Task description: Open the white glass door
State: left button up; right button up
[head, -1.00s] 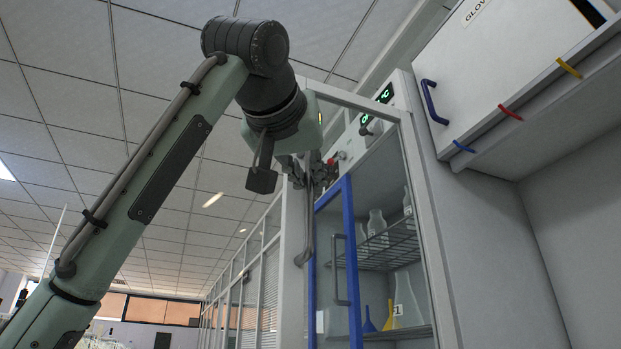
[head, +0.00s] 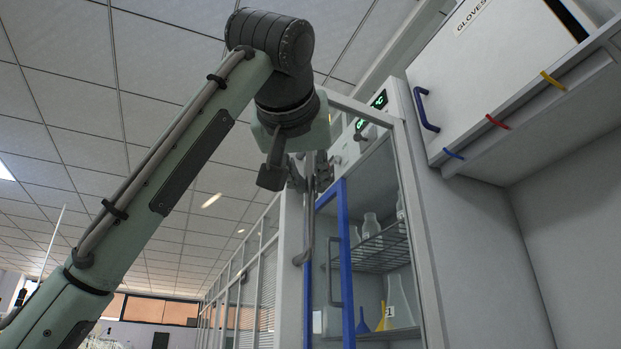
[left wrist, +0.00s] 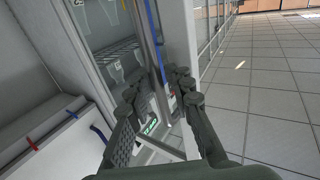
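The white glass door (head: 412,215) is the tall white-framed pane on the cabinet at the centre right of the head view. Its top frame stands out in front of the cabinet's display panel, so it looks ajar. A grey bar handle (head: 309,225) hangs at its left side. My left gripper (head: 312,172) is at the upper end of this handle; I cannot tell whether it touches it. In the left wrist view the fingers (left wrist: 157,92) are apart, with the door region between and beyond them. My right gripper is not in view.
A blue-framed glass door (head: 345,265) with its own handle shows behind the white frame. Flasks (head: 398,300) and racks are inside. A white glove box (head: 490,75) with coloured hooks hangs at the right.

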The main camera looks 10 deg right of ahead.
pick_arm(q)
jog(key=shift+d, duration=0.15)
jog(key=shift+s, duration=0.5)
jog(key=v, duration=1.1)
jog(key=shift+a, duration=0.25)
jog(key=shift+f, duration=0.1)
